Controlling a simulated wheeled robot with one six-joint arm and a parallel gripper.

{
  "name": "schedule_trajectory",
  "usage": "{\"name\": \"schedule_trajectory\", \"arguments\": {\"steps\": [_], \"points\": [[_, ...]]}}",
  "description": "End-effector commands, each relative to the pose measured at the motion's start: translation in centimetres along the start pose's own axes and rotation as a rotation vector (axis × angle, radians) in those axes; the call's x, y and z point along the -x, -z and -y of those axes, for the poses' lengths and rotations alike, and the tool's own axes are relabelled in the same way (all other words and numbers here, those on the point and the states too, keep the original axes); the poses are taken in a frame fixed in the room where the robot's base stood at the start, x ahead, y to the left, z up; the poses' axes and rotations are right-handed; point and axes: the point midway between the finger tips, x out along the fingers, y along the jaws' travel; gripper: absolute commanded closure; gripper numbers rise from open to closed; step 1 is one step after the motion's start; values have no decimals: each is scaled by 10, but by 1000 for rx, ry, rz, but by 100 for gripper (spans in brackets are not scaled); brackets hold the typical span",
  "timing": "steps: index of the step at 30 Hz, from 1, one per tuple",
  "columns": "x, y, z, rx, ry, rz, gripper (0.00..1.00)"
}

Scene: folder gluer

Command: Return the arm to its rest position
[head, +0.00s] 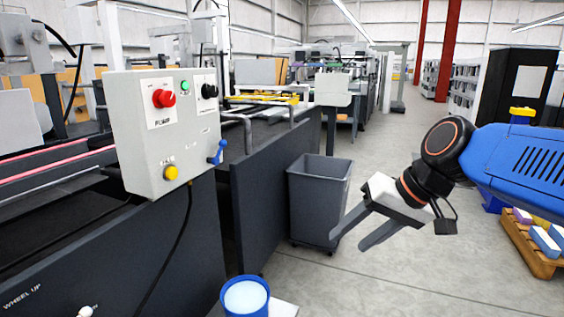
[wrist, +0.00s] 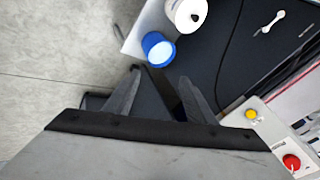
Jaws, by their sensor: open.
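My gripper (head: 352,238) is open and empty in the head view. It hangs in the air over the aisle, in front of the grey bin, at the end of my blue arm that reaches in from the right. In the wrist view its two dark fingers (wrist: 158,85) stand apart with nothing between them. A blue cup (wrist: 158,48) with pale contents lies beyond the fingertips there, apart from them. In the head view the cup (head: 246,296) is at the bottom, left of and below my gripper.
A light control box (head: 165,130) with red, black, green and yellow controls and a blue lever is on the machine at left. A grey bin (head: 318,205) stands behind my gripper. A pallet (head: 532,245) with boxes is at right. The aisle floor (head: 400,135) is clear.

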Motion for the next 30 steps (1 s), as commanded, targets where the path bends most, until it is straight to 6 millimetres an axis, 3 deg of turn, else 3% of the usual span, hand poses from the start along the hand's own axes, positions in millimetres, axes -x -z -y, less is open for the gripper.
{"name": "schedule_trajectory", "arguments": {"steps": [1,6,12,18,24,27,30], "points": [[-1,-19,-20,4,-53,-8,50],[-6,-76,-90,26,-246,-32,50],[-10,-126,-149,58,-418,-52,50],[-11,-145,-173,75,-487,-60,50],[-11,-146,-174,76,-492,-60,50],[-11,-146,-174,76,-491,-60,69],[-11,-146,-174,76,-491,-60,69]]}}
